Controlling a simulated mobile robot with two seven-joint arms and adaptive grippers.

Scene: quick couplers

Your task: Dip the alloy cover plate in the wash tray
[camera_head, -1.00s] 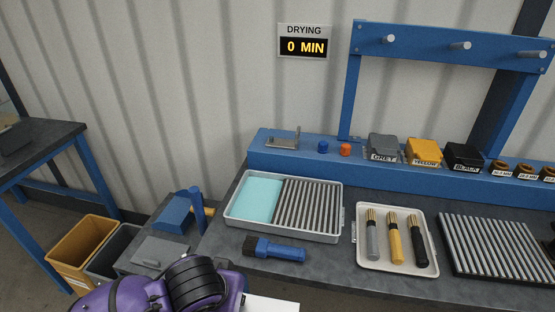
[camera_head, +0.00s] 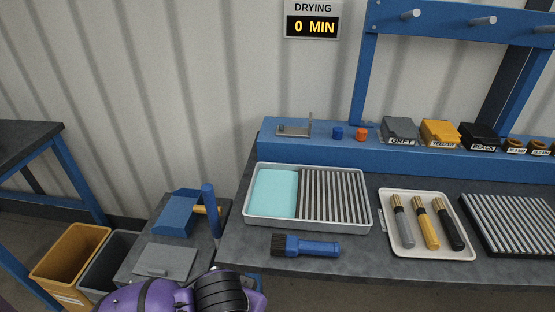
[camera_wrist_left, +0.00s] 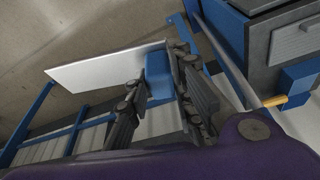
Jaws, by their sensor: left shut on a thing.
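My left gripper (camera_wrist_left: 158,80) is shut on a blue block-like part (camera_wrist_left: 158,88), and a flat pale silver plate, the alloy cover plate (camera_wrist_left: 105,68), extends from it. The plate is held in the air over the floor in the left wrist view. The wash tray (camera_head: 300,226) stands on the bench in the head view. Its left part holds turquoise liquid (camera_head: 274,193) and its right part a ridged grey rack (camera_head: 334,195). In the head view only my purple arm shows at the bottom; the gripper and plate are out of sight. My right gripper is not in view.
A blue brush (camera_head: 305,246) lies in front of the tray. A white tray with several brushes (camera_head: 400,253) stands to its right. A blue ledge (camera_head: 275,151) runs behind. At left are an orange bin (camera_head: 70,256) and a low stand with a blue post (camera_head: 211,211).

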